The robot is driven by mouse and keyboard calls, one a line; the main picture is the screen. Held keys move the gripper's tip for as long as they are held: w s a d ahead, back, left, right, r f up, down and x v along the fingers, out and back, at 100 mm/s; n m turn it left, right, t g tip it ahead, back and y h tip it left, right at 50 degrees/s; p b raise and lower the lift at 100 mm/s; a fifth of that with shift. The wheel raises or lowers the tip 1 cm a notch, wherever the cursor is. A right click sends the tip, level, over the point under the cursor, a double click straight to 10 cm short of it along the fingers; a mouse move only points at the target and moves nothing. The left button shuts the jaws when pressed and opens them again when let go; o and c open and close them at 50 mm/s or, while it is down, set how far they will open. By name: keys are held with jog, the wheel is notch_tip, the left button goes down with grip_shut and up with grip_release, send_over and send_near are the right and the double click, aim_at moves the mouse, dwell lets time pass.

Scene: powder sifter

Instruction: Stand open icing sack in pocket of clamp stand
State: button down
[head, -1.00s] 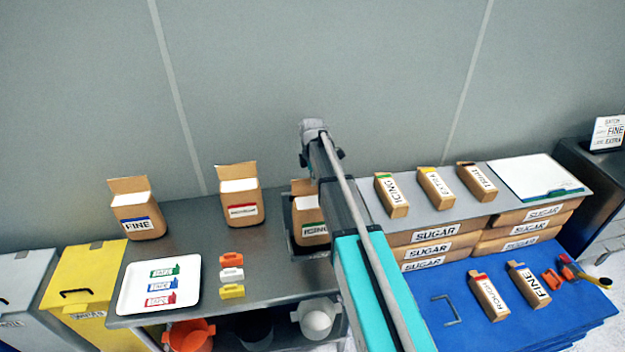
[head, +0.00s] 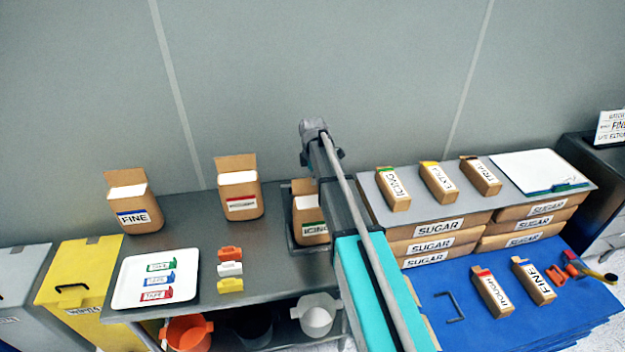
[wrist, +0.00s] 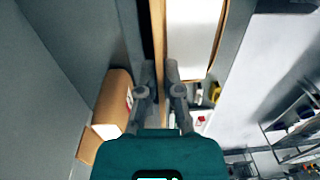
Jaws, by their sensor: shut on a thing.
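The open icing sack (head: 310,228) is brown with a green-striped label and white contents. It stands upright by the right part of the steel bench, partly hidden by my arm. A dark metal frame, apparently the clamp stand (head: 291,240), shows at its left and base. I cannot tell if the sack rests fully down in its pocket. In the wrist view my gripper (wrist: 161,78) is shut on the brown upper wall of the sack (wrist: 157,30), with the white opening right of the fingers. In the head view the fingers are hidden.
An open medium sack (head: 239,190) stands left of the icing sack, and a fine sack (head: 133,208) farther left. A white tray (head: 128,298) and coloured clips (head: 230,268) lie in front. Stacked sugar sacks (head: 432,244) and a blue platform (head: 445,285) are right.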

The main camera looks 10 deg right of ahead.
jog(key=c, duration=0.8)
grip_release()
jog(key=shift+r, duration=0.15)
notch_tip(320, 180, up, 12)
jog(key=p, duration=1.2)
jog(key=shift+w, duration=0.2)
jog(key=shift+s, duration=0.1)
jog(key=s+m, duration=1.8)
jog(key=s, duration=0.9)
jog(key=shift+s+t, duration=0.25)
jog(key=shift+t, duration=0.05)
